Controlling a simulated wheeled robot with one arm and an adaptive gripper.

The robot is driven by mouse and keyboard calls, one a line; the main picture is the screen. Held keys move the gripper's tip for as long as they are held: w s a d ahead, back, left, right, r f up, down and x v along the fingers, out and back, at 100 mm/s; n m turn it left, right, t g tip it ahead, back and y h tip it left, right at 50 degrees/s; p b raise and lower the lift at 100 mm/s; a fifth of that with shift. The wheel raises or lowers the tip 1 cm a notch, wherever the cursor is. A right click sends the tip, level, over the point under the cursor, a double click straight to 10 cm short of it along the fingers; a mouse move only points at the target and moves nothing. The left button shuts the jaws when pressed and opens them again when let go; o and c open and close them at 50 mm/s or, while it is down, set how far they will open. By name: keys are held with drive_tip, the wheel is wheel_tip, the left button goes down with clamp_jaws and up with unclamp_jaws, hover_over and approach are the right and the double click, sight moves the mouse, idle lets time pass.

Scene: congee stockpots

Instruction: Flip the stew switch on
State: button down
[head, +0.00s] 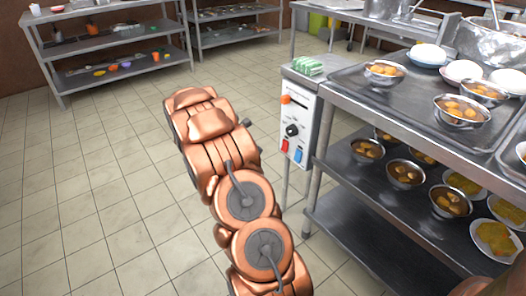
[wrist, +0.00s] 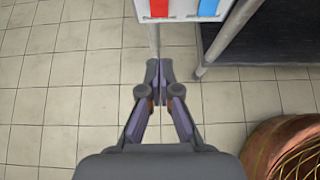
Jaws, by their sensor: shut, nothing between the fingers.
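A white control panel (head: 299,118) on a post beside the steel shelf carries an orange slider (head: 286,99), a black dial (head: 292,130), a red switch (head: 285,146) and a blue switch (head: 298,155). The labels are too small to read, so I cannot tell which is the stew switch. In the wrist view the red switch (wrist: 159,8) and blue switch (wrist: 208,8) show at the top edge, cut off. My gripper (wrist: 159,72) is shut and empty, its tips apart from the panel and below the red switch in the picture. In the head view my arm mostly hides it.
A steel shelf (head: 340,97) right of the panel holds trays, bowls of stew and plates. Its leg (wrist: 201,72) stands close to the panel's right. Green objects (head: 308,66) lie on top of the panel box. Tiled floor left of the panel is clear; shelving stands behind.

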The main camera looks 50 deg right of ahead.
sight(284, 147)
drive_tip(key=d+r+b+x, duration=0.1)
drive_tip(key=b+x, duration=0.2)
drive_tip(key=x, duration=0.9)
drive_tip(key=shift+r+b, duration=0.2)
drive_tip(key=shift+b, duration=0.15)
drive_tip(key=shift+s, duration=0.1)
drive_tip(key=shift+s+d+f+b, duration=0.1)
drive_tip(key=shift+d+b, duration=0.1)
drive_tip(key=shift+b, duration=0.1)
drive_tip(key=shift+r+p, duration=0.9)
drive_tip(key=shift+r, duration=0.1)
